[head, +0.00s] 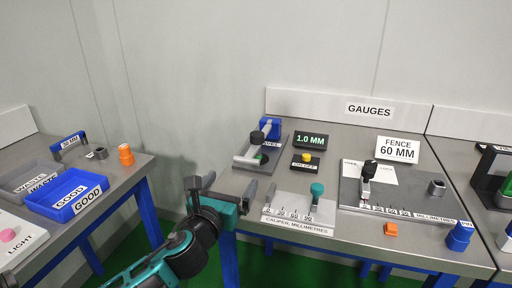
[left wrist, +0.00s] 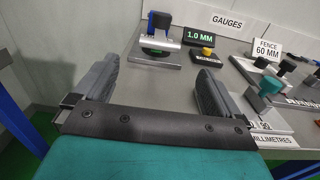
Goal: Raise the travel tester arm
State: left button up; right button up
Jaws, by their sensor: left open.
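The travel tester (head: 247,162) stands at the back left of the gauge table. In the left wrist view the blue block (left wrist: 160,20) and pale arm show beyond the fingers; I cannot tell how far the arm is raised. My left gripper (head: 229,187) is open and empty, in front of the tester at the table's left front edge, apart from it. It also shows in the left wrist view (left wrist: 155,85). My right gripper is not in view.
A 1.0 MM display (head: 310,141) and a small yellow-button box (head: 306,161) stand right of the tester. A caliper plate (head: 285,208) lies close right of my gripper. A fence gauge board (head: 410,200) lies farther right. A gap separates the left table with its blue tray (head: 68,193).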

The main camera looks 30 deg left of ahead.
aim_at(246, 160)
pick_arm(q)
jog(key=shift+x, duration=0.9)
jog(key=b+x, duration=0.1)
jog(key=x, duration=1)
jog(key=shift+w, duration=0.15)
jog(key=shift+c, duration=0.5)
jog(key=c, duration=1.3)
jog(key=shift+r, duration=0.15)
